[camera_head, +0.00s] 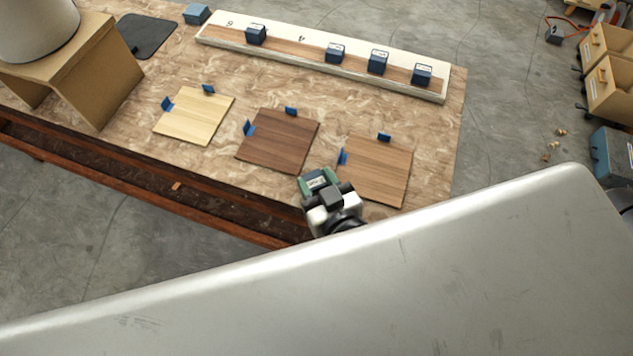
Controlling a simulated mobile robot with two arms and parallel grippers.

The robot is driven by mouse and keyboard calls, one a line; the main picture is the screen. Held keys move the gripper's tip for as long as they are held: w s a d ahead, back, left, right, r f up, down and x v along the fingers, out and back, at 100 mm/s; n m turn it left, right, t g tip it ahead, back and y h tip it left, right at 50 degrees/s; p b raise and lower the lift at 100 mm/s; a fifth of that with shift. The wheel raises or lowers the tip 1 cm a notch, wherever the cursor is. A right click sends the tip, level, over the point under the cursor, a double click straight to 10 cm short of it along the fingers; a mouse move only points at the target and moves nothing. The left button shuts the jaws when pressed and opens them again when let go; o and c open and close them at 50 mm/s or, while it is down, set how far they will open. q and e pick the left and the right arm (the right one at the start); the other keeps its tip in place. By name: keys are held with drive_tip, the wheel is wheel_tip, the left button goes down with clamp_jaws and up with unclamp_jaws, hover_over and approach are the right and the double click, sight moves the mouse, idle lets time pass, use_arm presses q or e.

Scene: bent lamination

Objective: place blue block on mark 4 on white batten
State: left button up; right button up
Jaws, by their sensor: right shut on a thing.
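The white batten (285,52) lies along the far side of the table, with a bare wood strip along its near part. Mark 4 (302,38) shows on it upside down, and the spot by it is bare. Dark blue blocks with pale labels stand on the batten: one (256,34) left of mark 4, and three to its right (335,53), (378,62), (422,74). My right gripper (318,181) has green fingertips and is shut on a small dark block with a pale top, near the table's front edge. My left gripper is out of view.
Three thin wood boards, pale (194,116), dark brown (277,141) and mid-brown (376,170), lie between gripper and batten, with small blue stops at their edges. A lighter blue box (196,14) stands beyond the batten's left end. A cardboard stand (85,75) is at left.

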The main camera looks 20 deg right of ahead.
drive_tip(key=shift+f, duration=0.5)
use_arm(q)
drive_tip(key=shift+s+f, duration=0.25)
use_arm(e)
drive_tip(key=o, duration=1.1)
